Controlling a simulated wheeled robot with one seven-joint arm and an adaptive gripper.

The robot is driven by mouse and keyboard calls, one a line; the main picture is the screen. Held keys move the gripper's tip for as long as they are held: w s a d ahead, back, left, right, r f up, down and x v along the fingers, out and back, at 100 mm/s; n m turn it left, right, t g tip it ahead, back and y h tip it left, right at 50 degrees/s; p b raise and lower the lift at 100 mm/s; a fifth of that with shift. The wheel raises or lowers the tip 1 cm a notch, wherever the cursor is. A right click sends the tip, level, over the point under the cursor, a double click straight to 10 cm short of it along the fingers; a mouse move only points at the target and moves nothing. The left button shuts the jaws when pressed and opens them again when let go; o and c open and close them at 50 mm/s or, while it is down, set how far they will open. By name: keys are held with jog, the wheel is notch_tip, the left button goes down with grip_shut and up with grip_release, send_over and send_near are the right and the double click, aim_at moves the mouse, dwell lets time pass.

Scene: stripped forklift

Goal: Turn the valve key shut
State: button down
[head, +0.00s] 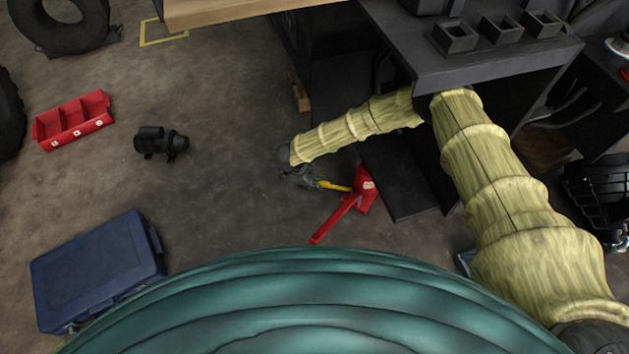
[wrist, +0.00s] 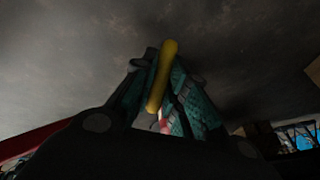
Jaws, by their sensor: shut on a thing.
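The valve key appears to be the yellow bar (head: 335,186) sticking out to the left of a red fixture (head: 364,190) in the head view. My gripper (head: 311,181) comes in from the upper left and meets the bar's left end. In the wrist view the yellow bar (wrist: 163,75) stands slightly tilted between the green-padded fingers (wrist: 160,98), which are shut on it. A small part of something red and white shows behind the bar there. The joint between bar and fixture is too small to make out.
A long red bar (head: 335,218) slants down-left from the fixture. A dark bench (head: 480,65) stands above and right. A blue case (head: 97,270), a red bin (head: 73,121) and a black device (head: 160,142) lie on the floor at left. Floor between them and my gripper is clear.

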jog(key=shift+s+r+m+t+p, duration=0.2)
jog(key=shift+m+t+p, duration=0.4)
jog(key=shift+m+p, duration=0.55)
jog(key=m+p, duration=0.1)
jog(key=m+t+p, duration=0.1)
jog(key=shift+s+a+f+m+t+p, duration=0.1)
jog(key=shift+f+m+t+p, duration=0.1)
jog(key=shift+m+t+p, duration=0.1)
jog(key=m+t+p, duration=0.1)
jog(key=m, duration=0.1)
jog(key=shift+f+m, duration=0.15)
jog(key=shift+m, duration=0.2)
jog(key=shift+a+f+m+t+h+p, duration=0.1)
jog(key=shift+m+t+h+p, duration=0.2)
jog(key=shift+m+t+p, duration=0.8)
jog(key=shift+m+b, duration=0.45)
jog(key=shift+m, duration=0.05)
jog(key=c, duration=1.5)
grip_release()
jog(key=shift+o, duration=0.2)
